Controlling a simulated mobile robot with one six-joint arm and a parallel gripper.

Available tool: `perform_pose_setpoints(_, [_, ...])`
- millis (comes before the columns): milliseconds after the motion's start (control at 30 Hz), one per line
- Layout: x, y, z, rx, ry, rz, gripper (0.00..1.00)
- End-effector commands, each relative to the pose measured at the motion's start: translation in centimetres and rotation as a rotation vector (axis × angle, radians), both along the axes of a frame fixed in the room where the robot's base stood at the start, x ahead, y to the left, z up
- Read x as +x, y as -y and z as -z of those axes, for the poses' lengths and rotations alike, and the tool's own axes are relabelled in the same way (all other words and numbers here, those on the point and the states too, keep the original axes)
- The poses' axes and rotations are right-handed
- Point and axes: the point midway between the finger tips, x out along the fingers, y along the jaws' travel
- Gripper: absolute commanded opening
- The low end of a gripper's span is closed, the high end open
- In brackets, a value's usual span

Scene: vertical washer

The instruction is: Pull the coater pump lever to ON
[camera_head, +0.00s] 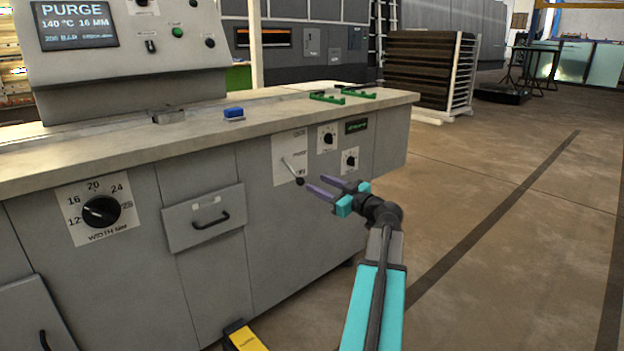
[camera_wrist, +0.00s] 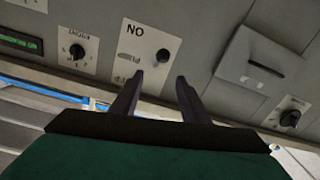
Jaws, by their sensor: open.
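The coater pump lever is a thin rod with a black ball knob (camera_head: 299,181) on a white plate (camera_head: 287,150) on the cabinet front. In the head view the rod slants down and right, its knob by the lower lettering. In the wrist view, which is upside down, the knob (camera_wrist: 163,55) shows end-on and the ON lettering (camera_wrist: 135,29) is upside down. My gripper (camera_head: 315,182) is open and empty just right of the knob. In the wrist view the fingertips (camera_wrist: 160,76) point at the panel, the knob just beyond their gap; contact is not visible.
Two small dials (camera_head: 328,138) (camera_head: 350,159) sit right of the lever plate. A drawer (camera_head: 205,222) and a width dial (camera_head: 101,211) are to the left. The counter (camera_head: 180,138) overhangs above, with a blue block (camera_head: 234,113) on it. The floor (camera_head: 480,210) at right is clear.

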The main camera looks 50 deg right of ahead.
Motion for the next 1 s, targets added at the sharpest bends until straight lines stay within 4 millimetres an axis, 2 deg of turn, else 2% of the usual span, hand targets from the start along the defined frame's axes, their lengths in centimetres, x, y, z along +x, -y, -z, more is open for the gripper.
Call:
perform_pose_setpoints(100, [-1.4,-0.3,0.0,0.000,0.000,0.001,0.41])
perform_pose_setpoints(333, [-2.4,-0.3,0.0,0.000,0.000,0.000,0.41])
perform_pose_setpoints(833, [-2.3,-0.4,0.1,0.002,-0.001,-0.002,0.41])
perform_pose_setpoints(1000, [-1.0,-1.5,1.0,0.035,-0.028,-0.025,0.41])
